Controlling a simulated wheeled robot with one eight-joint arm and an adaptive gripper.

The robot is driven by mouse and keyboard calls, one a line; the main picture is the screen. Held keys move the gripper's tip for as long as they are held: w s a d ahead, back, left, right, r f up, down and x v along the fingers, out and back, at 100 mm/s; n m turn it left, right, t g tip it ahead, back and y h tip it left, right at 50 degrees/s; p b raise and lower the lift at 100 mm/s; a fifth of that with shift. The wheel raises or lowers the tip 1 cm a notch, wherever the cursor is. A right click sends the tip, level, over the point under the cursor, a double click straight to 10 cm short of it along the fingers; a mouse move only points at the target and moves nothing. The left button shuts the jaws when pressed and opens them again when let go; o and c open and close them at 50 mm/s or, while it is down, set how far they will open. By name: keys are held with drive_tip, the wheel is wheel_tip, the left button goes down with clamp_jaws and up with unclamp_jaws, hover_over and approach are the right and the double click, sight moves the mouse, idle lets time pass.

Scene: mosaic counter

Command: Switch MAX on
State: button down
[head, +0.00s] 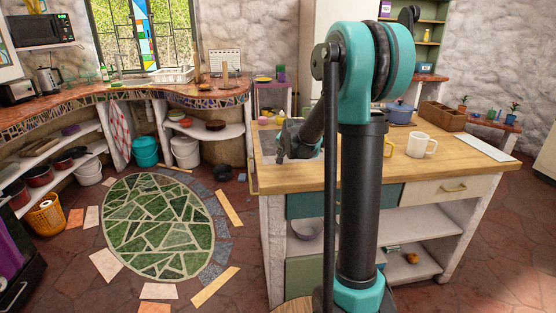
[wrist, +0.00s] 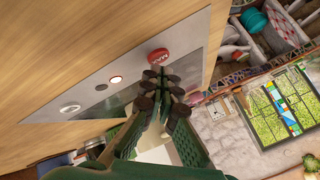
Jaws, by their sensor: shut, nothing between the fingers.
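A grey metal panel (wrist: 130,75) is set in the wooden counter top. On it sits a round red button (wrist: 158,56) with white lettering too small to read for certain. A round pale button with an orange-brown rim (wrist: 115,79) and a round grey-white control (wrist: 69,109) are on the same panel. My gripper (wrist: 168,76) is shut and empty, its dark fingertips just beside the red button; I cannot tell whether they touch it. In the head view my gripper (head: 283,152) is low over the panel (head: 268,146), which my arm partly hides.
Open floor with a green mosaic oval (head: 158,226) lies to the left.

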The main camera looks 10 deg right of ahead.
drive_tip(key=shift+r, duration=3)
drive_tip(key=shift+s, duration=0.1)
